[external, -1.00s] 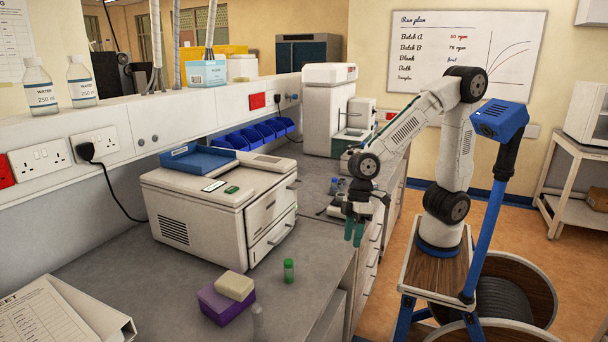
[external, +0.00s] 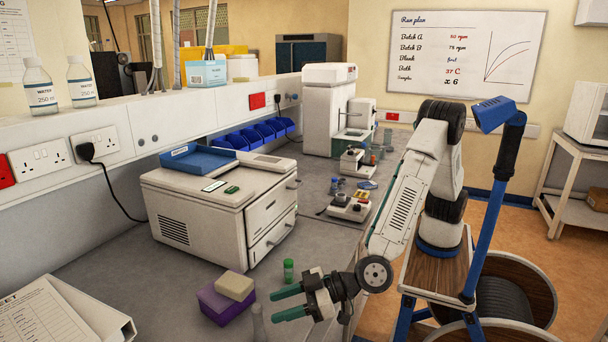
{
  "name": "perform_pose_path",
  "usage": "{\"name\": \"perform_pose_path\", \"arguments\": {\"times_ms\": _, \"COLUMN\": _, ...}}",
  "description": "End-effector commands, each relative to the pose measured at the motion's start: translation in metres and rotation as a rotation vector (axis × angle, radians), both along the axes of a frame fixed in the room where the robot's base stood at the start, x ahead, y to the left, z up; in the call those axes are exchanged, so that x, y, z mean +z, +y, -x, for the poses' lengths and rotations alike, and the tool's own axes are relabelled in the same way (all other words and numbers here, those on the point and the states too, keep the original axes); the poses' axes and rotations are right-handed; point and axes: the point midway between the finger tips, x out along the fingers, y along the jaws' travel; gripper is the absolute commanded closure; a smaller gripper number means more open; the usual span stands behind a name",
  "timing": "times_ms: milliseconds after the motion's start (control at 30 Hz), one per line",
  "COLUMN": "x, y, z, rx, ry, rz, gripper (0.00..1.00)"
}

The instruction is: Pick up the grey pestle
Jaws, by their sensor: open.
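A slim grey upright piece that looks like the grey pestle (external: 258,324) stands on the bench near the bottom of the external view. Its lower end is cut off by the picture's edge. My gripper (external: 274,305) is just to its right, with the two green fingers apart and pointing left toward it. The gap between the fingers is empty. The fingertips are close to the grey piece, but I cannot tell whether they are level with it or above it.
A green-capped tube (external: 288,271) stands just behind my fingers. A purple block (external: 222,306) with a cream block (external: 234,286) on it lies to the left. A large white machine (external: 205,215) stands behind.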

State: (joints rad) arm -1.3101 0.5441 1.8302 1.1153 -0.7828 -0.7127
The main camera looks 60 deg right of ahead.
Motion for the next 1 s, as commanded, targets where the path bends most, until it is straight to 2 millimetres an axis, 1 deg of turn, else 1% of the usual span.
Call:
{"name": "perform_pose_path", "arguments": {"times_ms": 167, "x": -0.006, "y": 0.010, "z": -0.018, "rx": 0.000, "ry": 0.001, "rz": -0.001, "gripper": 0.54}}
{"name": "perform_pose_path", "arguments": {"times_ms": 300, "x": -0.012, "y": 0.020, "z": -0.037, "rx": 0.001, "ry": 0.002, "rz": 0.000, "gripper": 0.54}}
{"name": "perform_pose_path", "arguments": {"times_ms": 400, "x": -0.015, "y": 0.026, "z": -0.047, "rx": 0.001, "ry": 0.002, "rz": 0.000, "gripper": 0.54}}
{"name": "perform_pose_path", "arguments": {"times_ms": 500, "x": -0.016, "y": 0.030, "z": -0.051, "rx": 0.003, "ry": 0.001, "rz": -0.002, "gripper": 0.54}}
{"name": "perform_pose_path", "arguments": {"times_ms": 700, "x": -0.016, "y": 0.030, "z": -0.051, "rx": 0.004, "ry": 0.002, "rz": -0.001, "gripper": 0.54}}
{"name": "perform_pose_path", "arguments": {"times_ms": 733, "x": -0.016, "y": 0.030, "z": -0.051, "rx": 0.004, "ry": 0.002, "rz": -0.001, "gripper": 0.60}}
{"name": "perform_pose_path", "arguments": {"times_ms": 767, "x": -0.016, "y": 0.030, "z": -0.051, "rx": 0.004, "ry": 0.002, "rz": -0.001, "gripper": 0.68}}
{"name": "perform_pose_path", "arguments": {"times_ms": 800, "x": -0.016, "y": 0.030, "z": -0.051, "rx": 0.004, "ry": 0.002, "rz": -0.001, "gripper": 0.79}}
{"name": "perform_pose_path", "arguments": {"times_ms": 867, "x": -0.016, "y": 0.030, "z": -0.051, "rx": 0.004, "ry": 0.002, "rz": -0.001, "gripper": 0.96}}
{"name": "perform_pose_path", "arguments": {"times_ms": 900, "x": -0.016, "y": 0.030, "z": -0.051, "rx": 0.004, "ry": 0.002, "rz": -0.001, "gripper": 1.00}}
{"name": "perform_pose_path", "arguments": {"times_ms": 1000, "x": -0.016, "y": 0.030, "z": -0.051, "rx": 0.003, "ry": 0.002, "rz": -0.003, "gripper": 1.00}}
